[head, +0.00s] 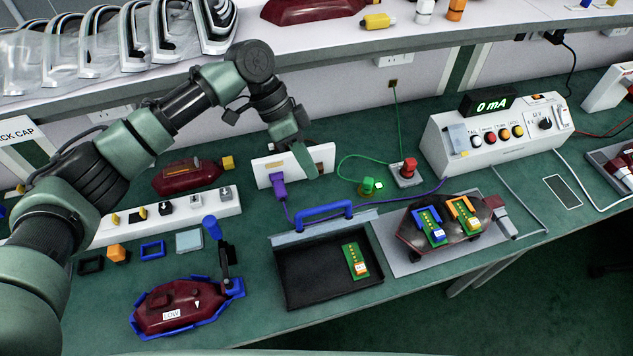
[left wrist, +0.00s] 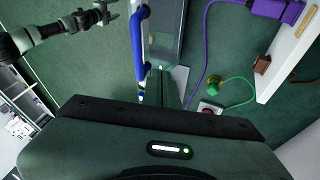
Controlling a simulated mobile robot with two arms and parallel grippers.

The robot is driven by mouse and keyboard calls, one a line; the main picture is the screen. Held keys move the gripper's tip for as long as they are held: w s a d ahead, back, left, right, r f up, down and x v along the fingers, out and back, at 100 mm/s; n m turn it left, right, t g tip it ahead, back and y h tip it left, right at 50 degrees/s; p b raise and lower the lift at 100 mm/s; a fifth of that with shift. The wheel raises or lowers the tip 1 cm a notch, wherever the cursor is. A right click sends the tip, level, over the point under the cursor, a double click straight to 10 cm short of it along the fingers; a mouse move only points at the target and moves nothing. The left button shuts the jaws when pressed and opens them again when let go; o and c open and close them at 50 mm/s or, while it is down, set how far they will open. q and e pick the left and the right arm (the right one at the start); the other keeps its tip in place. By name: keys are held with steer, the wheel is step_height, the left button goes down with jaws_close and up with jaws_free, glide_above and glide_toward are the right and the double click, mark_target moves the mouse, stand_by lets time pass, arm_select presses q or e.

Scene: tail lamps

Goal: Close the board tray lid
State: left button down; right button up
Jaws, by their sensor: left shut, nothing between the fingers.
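The black board tray (head: 335,275) lies on the green bench, with a green and orange board (head: 355,260) inside it. Its lid (head: 322,231) stands raised along the back edge, with a blue handle (head: 323,210) on top. The handle also shows in the left wrist view (left wrist: 140,50), beside my fingers. My left gripper (head: 310,172) is shut and empty, above and behind the handle, in front of a white panel. In the left wrist view my left gripper (left wrist: 163,75) points toward the bench. My right gripper (left wrist: 104,12) is small at upper left there; its jaws are unclear.
A purple plug (head: 278,188) and cable sit by the white panel (head: 265,168). A grey mat (head: 405,265) with a lamp and boards lies right of the tray. A red tail lamp (head: 172,308) in a blue frame is at left. A red button (head: 408,167) stands behind.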

arm_select(q)
steer(key=s+f, duration=0.1)
steer(key=s+d+f+p, duration=0.1)
steer(key=s+f+p, duration=0.1)
steer(key=shift+s+d+f, duration=0.15)
steer(key=shift+s+d, duration=0.2)
steer(key=shift+d, duration=0.05)
arm_select(e)
steer(key=w+r, duration=0.1)
steer(key=r, duration=0.1)
steer(key=shift+w+r, duration=0.35)
steer(key=shift+r, duration=0.05)
